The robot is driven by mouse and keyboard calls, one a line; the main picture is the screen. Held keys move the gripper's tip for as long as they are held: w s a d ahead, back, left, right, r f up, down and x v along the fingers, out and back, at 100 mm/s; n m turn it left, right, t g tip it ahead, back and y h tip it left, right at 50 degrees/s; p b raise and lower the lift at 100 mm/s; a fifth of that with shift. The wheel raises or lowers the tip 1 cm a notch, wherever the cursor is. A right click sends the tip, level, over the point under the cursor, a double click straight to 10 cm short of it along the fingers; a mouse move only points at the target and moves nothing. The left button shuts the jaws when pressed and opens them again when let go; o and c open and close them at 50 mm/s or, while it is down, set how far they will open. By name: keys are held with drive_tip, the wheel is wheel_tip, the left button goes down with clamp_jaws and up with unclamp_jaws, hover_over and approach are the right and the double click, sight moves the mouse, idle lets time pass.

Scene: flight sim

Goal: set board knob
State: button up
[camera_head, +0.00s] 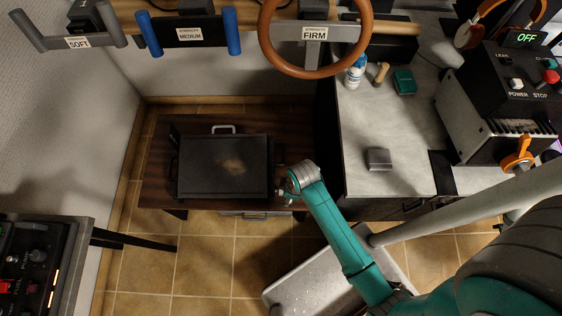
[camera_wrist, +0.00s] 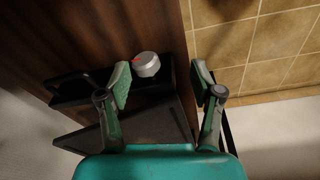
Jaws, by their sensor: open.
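A silver round knob (camera_wrist: 146,64) with a red pointer mark sits on a dark strip in the wrist view. It lies between my fingertips, closer to the left one, and looks free of both. My gripper (camera_wrist: 163,78) is open and empty. The black board (camera_head: 215,185), with a brownish smudge on top, stands on a dark brown wooden table in the head view; its dark slab also shows in the wrist view (camera_wrist: 145,128). My gripper (camera_head: 289,188) is at the board's right edge in the head view, where the knob cannot be made out clearly.
A grey counter (camera_head: 400,140) to the right holds a bottle (camera_head: 355,72), a teal block (camera_head: 404,82) and a small grey box (camera_head: 378,159). A control box (camera_head: 497,105) reads OFF. A brown steering wheel (camera_head: 268,45) hangs above. Tiled floor (camera_head: 205,250) is open in front.

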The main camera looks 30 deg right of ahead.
sight(281, 191)
drive_tip(key=w+d+r+n+g, duration=0.1)
drive_tip(key=w+r+n+g, duration=0.3)
drive_tip(key=w, duration=0.3)
drive_tip(key=shift+m+y, duration=0.3)
drive_tip(key=shift+m, duration=0.3)
drive_tip(key=x, duration=1)
drive_tip(key=shift+s+r, duration=0.1)
drive_tip(key=shift+s, duration=0.1)
drive_tip(key=shift+c, duration=0.2)
drive_tip(key=c, duration=1.1)
